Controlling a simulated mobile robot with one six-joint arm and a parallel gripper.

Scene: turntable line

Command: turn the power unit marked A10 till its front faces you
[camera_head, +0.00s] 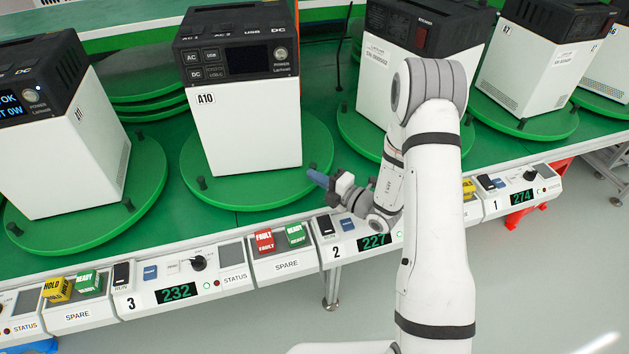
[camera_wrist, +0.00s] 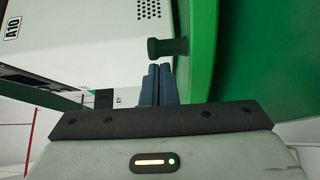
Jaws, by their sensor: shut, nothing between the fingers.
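The power unit A10 (camera_head: 250,128) is a white box with a black top. It stands upright on a green turntable (camera_head: 322,150). Its panel side, with buttons, a dark screen and the A10 label, faces the head camera almost squarely. My gripper (camera_head: 316,177) is shut and empty at the turntable's front right edge. In the wrist view, the blue fingers (camera_wrist: 157,84) are together just by a dark green peg (camera_wrist: 167,47) on the turntable; I cannot tell if they touch it. The unit's label side (camera_wrist: 75,40) fills the upper left there.
Similar units stand on turntables to the left (camera_head: 85,140) and right (camera_head: 390,70). A front rail carries switches, a 232 display (camera_head: 176,292), a 227 display (camera_head: 375,241) and a SPARE box (camera_head: 285,262) with FAULT and READY blocks. My arm hides part of the right side.

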